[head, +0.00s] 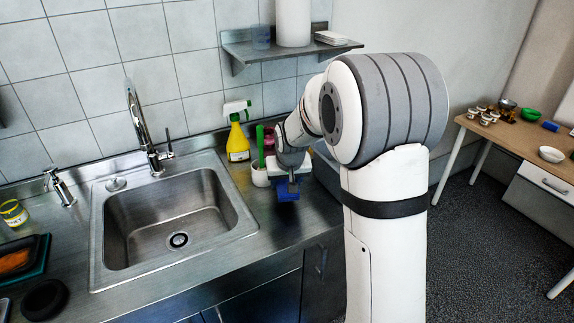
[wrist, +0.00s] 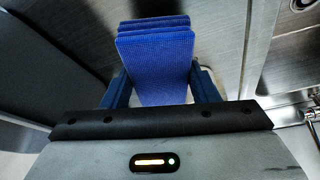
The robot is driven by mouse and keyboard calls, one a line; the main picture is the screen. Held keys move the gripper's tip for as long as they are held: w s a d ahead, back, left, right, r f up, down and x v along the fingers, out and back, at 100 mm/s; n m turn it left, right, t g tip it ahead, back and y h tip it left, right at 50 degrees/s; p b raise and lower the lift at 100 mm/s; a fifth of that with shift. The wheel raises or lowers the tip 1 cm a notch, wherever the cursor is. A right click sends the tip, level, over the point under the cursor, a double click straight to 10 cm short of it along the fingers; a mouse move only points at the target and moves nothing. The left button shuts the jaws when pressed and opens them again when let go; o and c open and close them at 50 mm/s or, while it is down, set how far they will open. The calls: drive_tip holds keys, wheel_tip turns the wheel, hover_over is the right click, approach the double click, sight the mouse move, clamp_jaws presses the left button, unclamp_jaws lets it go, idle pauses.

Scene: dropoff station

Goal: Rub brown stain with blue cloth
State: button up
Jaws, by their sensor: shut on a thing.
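The blue cloth (wrist: 155,62) is folded in layers and fills the space between the fingers of my gripper (wrist: 160,90) in the wrist view. In the head view the blue cloth (head: 287,191) hangs under my gripper (head: 290,182), over the steel counter right of the sink. My gripper is shut on the cloth. I cannot tell from these views whether the cloth touches the counter. The brown stain cannot be made out; the cloth or my arm may hide it.
The steel sink (head: 125,225) with its tap (head: 142,125) lies left of my gripper. A yellow spray bottle (head: 237,142) and a white pot (head: 260,174) with a green-handled brush stand close behind. A wall shelf (head: 270,50) is above. A wooden table (head: 525,143) stands at right.

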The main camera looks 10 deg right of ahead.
drive_tip(key=shift+s+r+p, duration=0.1)
drive_tip(key=shift+r+p, duration=0.85)
drive_tip(key=shift+r, duration=1.05)
drive_tip(key=shift+f, duration=0.1)
